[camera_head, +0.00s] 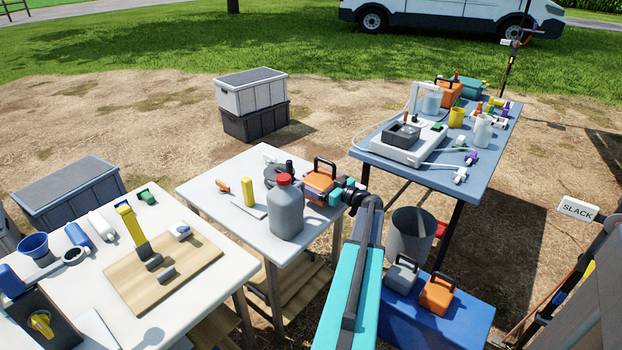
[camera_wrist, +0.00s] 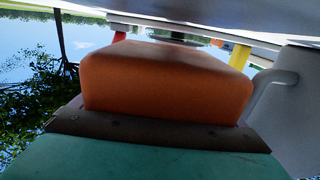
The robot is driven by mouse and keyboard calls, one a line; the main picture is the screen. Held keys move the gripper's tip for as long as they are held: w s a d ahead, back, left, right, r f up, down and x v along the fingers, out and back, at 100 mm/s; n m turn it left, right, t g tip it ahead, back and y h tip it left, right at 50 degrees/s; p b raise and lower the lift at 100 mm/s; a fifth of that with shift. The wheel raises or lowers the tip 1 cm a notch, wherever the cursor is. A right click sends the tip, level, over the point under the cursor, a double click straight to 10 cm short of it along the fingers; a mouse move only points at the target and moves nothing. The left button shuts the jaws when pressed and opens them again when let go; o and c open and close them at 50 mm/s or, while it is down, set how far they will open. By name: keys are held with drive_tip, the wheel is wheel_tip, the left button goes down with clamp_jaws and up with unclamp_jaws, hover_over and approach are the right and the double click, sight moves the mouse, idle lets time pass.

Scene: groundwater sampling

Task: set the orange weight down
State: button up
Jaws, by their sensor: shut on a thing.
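The orange weight (camera_head: 320,182), a block with a black handle on top, is at the right side of the middle white table (camera_head: 215,185). My gripper (camera_head: 332,190) is shut on it. In the wrist view the orange weight (camera_wrist: 165,80) fills the middle, against a dark pad and teal finger of my gripper (camera_wrist: 155,135). I cannot tell whether the weight's underside touches the table. A second orange weight (camera_head: 437,293) stands beside a grey weight (camera_head: 402,273) on a blue box (camera_head: 455,325).
A grey jug with a red cap (camera_head: 286,208) stands close left of the held weight. A yellow object (camera_head: 249,192) and an orange-handled tool (camera_head: 222,186) are further left. A grey bucket (camera_head: 410,235) and a crowded blue table (camera_head: 365,158) are to the right.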

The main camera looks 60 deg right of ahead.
drive_tip(key=shift+f, duration=1.15)
drive_tip(key=shift+f, duration=0.15)
drive_tip(key=o, duration=1.8)
drive_tip(key=shift+f, duration=0.1)
drive_tip(key=shift+c, duration=0.2)
drive_tip(key=s, duration=0.4)
drive_tip(key=s+b, duration=0.1)
drive_tip(key=s, duration=0.3)
drive_tip(key=s+a, duration=0.1)
drive_tip(key=s, duration=0.3)
drive_tip(key=shift+b, duration=0.3)
